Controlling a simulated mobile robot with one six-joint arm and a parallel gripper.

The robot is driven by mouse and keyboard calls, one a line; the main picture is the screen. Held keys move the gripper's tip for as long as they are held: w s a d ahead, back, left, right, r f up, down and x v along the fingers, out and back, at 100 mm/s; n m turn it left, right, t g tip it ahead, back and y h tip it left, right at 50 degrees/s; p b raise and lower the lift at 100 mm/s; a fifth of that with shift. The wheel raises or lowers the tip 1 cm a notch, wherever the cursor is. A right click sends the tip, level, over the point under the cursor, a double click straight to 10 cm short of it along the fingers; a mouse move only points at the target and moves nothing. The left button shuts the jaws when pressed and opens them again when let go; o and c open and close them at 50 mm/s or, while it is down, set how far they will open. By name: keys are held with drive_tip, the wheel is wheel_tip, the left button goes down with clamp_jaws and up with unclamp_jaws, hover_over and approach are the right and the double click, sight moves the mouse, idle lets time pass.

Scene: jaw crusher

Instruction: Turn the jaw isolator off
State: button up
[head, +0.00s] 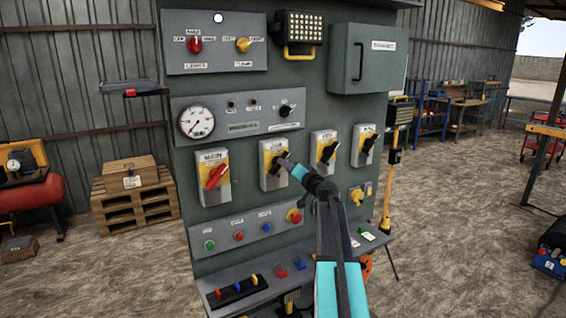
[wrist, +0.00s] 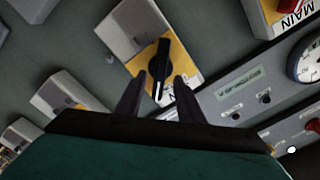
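The isolator second from the left (head: 268,181), next to the one marked MAIN, has a grey box, a yellow plate and a black rotary handle. Its label is too small to read surely. My gripper (head: 287,163) is at this handle and partly hides it in the head view. In the wrist view, the black handle (wrist: 161,62) sits on its yellow plate, with its white-marked end reaching between my fingertips (wrist: 159,80). The fingers are apart, one on each side, with gaps to the handle. Contact is not visible.
The MAIN isolator (head: 213,178) with a red handle is to the left. Two more black-handled isolators (head: 323,150) (head: 363,146) are to the right. A gauge panel (head: 237,127) is above, and a button panel (head: 252,222) with an emergency stop (head: 294,215) is below.

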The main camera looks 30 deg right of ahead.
drive_tip(key=shift+w+d+p, duration=0.15)
drive_tip(key=shift+w+p, duration=0.45)
drive_tip(key=shift+w, duration=1.15)
clamp_jaws()
